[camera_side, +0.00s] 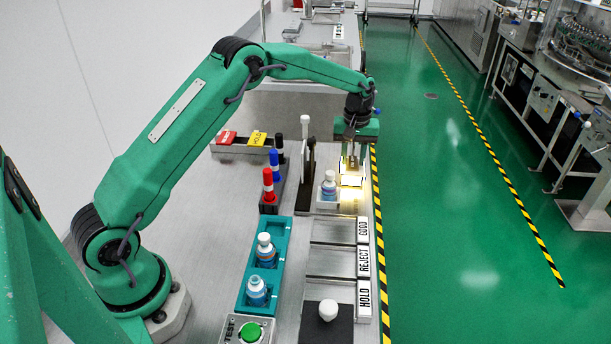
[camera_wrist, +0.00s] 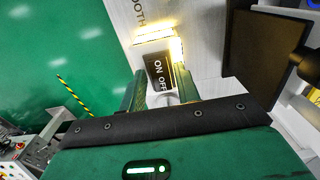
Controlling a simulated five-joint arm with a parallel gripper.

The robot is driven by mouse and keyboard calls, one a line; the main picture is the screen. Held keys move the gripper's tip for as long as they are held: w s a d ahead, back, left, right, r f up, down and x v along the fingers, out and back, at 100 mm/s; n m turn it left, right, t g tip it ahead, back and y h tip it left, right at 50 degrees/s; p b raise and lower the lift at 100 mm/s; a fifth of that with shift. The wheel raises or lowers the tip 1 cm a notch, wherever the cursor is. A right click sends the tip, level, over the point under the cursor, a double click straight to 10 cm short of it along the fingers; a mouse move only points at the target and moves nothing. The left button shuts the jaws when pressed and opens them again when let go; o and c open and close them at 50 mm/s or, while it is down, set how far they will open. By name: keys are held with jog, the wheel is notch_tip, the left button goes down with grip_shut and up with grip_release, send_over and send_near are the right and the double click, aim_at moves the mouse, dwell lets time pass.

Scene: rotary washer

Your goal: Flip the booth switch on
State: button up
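The booth switch shows in the wrist view as a dark plate (camera_wrist: 160,73) marked ON and OFF. A pale rounded part (camera_wrist: 164,99), perhaps its lever or knob, shows just below the plate, partly hidden by my gripper. My gripper (camera_wrist: 160,88) has its two green fingers apart, one on each side of the plate's lower end; I cannot tell whether they touch anything. A bright yellow-white lamp strip (camera_wrist: 155,36) glows beyond the plate. In the side view my gripper (camera_side: 352,158) points down over the glowing booth area, and the switch is hidden there.
A dark upright panel (camera_side: 307,175) stands left of my gripper, and a white-capped bottle (camera_side: 328,186) stands near it. A teal rack (camera_side: 247,296) with two bottles, marker pens (camera_side: 268,185) and GOOD, REJECT and HOLD bins (camera_side: 331,262) lie nearer the camera.

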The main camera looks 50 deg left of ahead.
aim_at(351, 164)
grip_shut()
jog(key=shift+s+d+t, duration=0.1)
jog(key=shift+d+t, duration=0.05)
jog(key=shift+t, duration=0.15)
jog(key=shift+o, duration=1.7)
grip_release()
notch_tip(351, 164, up, 7)
jog(key=shift+s, duration=0.15)
jog(key=shift+r, duration=0.4)
jog(key=shift+s+r, duration=0.1)
